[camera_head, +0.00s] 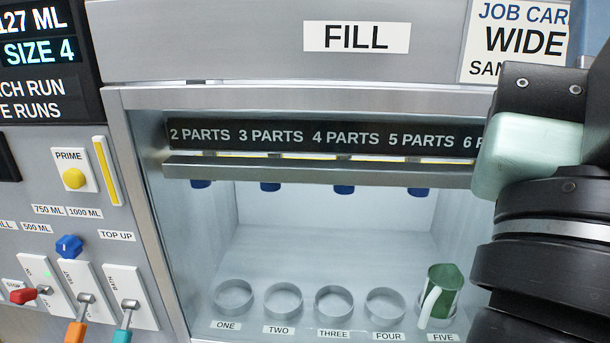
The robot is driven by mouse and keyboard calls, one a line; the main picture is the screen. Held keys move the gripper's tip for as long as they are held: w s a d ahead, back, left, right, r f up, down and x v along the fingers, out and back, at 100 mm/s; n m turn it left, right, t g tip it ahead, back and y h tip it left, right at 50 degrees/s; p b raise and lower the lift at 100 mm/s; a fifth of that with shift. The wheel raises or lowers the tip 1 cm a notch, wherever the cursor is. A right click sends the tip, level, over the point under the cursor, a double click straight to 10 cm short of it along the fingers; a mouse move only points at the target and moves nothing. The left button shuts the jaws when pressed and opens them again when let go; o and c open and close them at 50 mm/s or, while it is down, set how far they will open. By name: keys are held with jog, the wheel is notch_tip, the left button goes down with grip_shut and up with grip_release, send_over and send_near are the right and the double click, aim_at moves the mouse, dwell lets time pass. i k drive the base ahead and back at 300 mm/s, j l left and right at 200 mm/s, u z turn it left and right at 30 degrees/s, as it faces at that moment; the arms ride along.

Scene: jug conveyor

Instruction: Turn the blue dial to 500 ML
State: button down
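The small blue dial (69,246) is on the grey panel at the left of the head view. The 500 ML label (37,228) is up and left of it, with the 750 ML label (48,210) and 1000 ML label (85,213) above. The TOP UP label (117,236) is to its right. The dial is too small to tell which label it points at. My arm fills the right edge, far from the dial. My gripper is not in view.
A yellow PRIME button (74,178) is above. The filling bay holds several ring holders and a green jug (441,292) at FIVE. A metal rail (320,173) crosses the bay.

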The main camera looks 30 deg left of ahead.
aim_at(69, 247)
jog(key=j+u, duration=0.1)
jog(key=u, duration=1.45)
jog(key=i+j+u, duration=0.1)
jog(key=j+u, duration=0.2)
jog(key=j, duration=0.35)
